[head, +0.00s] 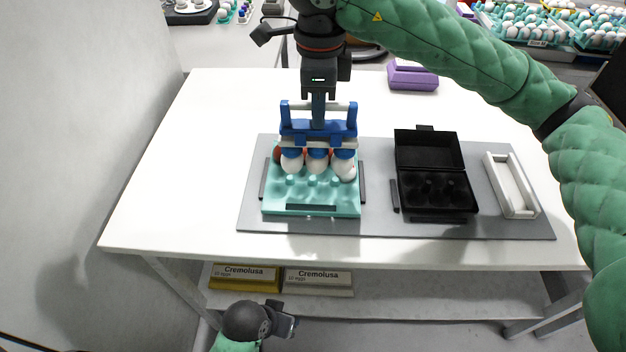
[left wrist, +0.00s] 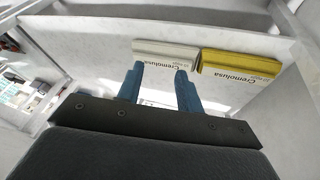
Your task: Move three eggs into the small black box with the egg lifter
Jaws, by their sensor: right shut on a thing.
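My right gripper (head: 318,98) is shut on the egg lifter (head: 318,128), a blue frame with pale bars and blue cups. The lifter stands over the back part of the teal egg tray (head: 312,208). White eggs (head: 318,162) show in a row right under its cups; I cannot tell whether they are clear of the tray. A reddish egg is partly hidden at the left end. The small black box (head: 435,186) is open to the right, its lid tilted back and its compartments empty. My left gripper (left wrist: 160,70) is open and empty, low in front of the table.
A white rectangular holder (head: 511,185) is right of the black box. A purple box (head: 413,77) is at the table's back. Cremolusa cartons (head: 318,280) lie on the lower shelf.

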